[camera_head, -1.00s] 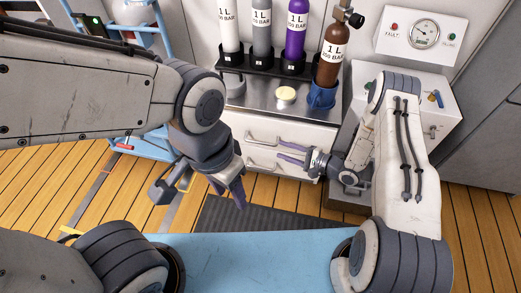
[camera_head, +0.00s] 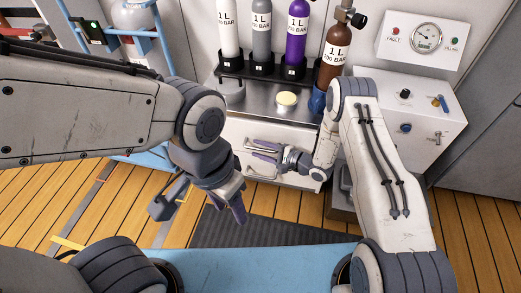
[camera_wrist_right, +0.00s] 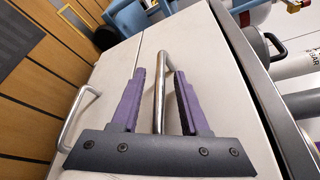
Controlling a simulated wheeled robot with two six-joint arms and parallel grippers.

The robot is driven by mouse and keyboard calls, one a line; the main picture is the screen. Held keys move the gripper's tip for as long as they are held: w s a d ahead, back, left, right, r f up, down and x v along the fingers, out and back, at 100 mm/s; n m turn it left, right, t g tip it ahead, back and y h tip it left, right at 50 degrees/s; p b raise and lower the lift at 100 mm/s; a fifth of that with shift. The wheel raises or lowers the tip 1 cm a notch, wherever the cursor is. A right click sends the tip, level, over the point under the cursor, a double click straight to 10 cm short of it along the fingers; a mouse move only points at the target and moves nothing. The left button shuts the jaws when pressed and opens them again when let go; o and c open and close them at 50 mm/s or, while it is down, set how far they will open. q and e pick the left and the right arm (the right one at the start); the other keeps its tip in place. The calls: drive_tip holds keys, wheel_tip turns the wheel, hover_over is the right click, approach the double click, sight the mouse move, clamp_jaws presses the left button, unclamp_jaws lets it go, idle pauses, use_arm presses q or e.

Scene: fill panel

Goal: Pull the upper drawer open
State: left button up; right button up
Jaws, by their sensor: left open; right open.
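The white upper drawer (camera_head: 300,137) is under the steel counter and looks shut. Its metal bar handle (camera_wrist_right: 160,85) stands between the two purple fingers of my right gripper (camera_head: 254,149) in the right wrist view. Those fingers are apart, one on each side of the bar, with gaps visible. The lower drawer's handle (camera_wrist_right: 76,118) is to the left in that view and also shows below my right gripper in the head view. My left gripper (camera_head: 238,208) hangs open and empty above the floor, in front of the cabinet and away from the handles.
The counter (camera_head: 262,97) holds a rack of gas bottles, a brown bottle (camera_head: 333,60) and a pale-lidded jar (camera_head: 287,99). A white gauge box (camera_head: 421,45) is at the right. A dark mat (camera_head: 270,228) and a blue surface (camera_head: 255,268) lie before the cabinet.

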clamp_jaws()
drive_tip(key=shift+d, duration=0.1)
idle(1.2)
